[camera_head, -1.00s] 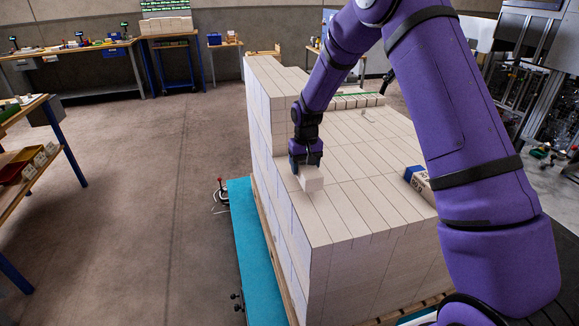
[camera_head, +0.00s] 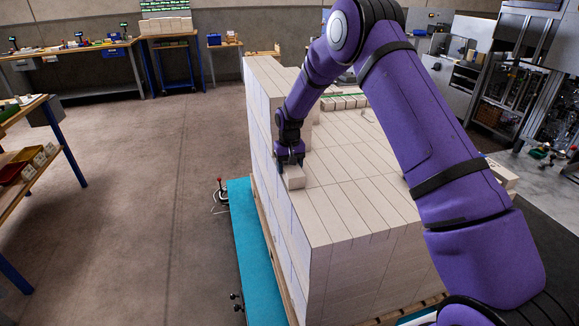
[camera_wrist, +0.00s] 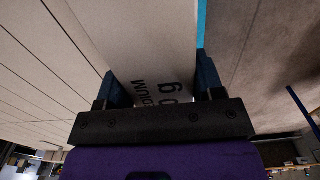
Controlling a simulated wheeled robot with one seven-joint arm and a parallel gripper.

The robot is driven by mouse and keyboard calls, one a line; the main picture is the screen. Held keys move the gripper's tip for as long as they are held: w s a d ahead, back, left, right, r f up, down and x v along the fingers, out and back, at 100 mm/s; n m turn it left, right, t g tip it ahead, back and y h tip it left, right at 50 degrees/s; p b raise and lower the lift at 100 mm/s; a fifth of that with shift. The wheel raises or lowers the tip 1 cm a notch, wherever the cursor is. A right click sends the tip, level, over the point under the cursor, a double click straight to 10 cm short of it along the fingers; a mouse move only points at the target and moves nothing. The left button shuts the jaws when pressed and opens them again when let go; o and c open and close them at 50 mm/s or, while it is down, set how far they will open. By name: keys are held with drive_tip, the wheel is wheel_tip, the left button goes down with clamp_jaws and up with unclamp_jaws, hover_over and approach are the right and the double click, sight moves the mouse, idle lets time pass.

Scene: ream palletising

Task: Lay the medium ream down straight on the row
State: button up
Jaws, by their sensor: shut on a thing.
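My gripper (camera_head: 291,165) is shut on a pale ream (camera_head: 295,178), pointing down at the left edge of the big stack. In the wrist view the ream (camera_wrist: 150,40) lies between my two fingers (camera_wrist: 162,85), with dark print on its face near the palm. The row of pale reams (camera_head: 265,85) stands one level higher along the stack's left side, and the held ream is at its near end. I cannot tell whether the ream touches the row or the layer below.
The stack's flat top (camera_head: 345,205) is clear in front of the ream. The stack stands on a wooden pallet over a teal platform (camera_head: 245,240). Another group of reams (camera_head: 345,102) lies at the back. My arm hides much of the right side.

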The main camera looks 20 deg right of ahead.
drive_tip(key=shift+f, duration=0.1)
drive_tip(key=o, duration=1.2)
drive_tip(key=shift+c, duration=0.2)
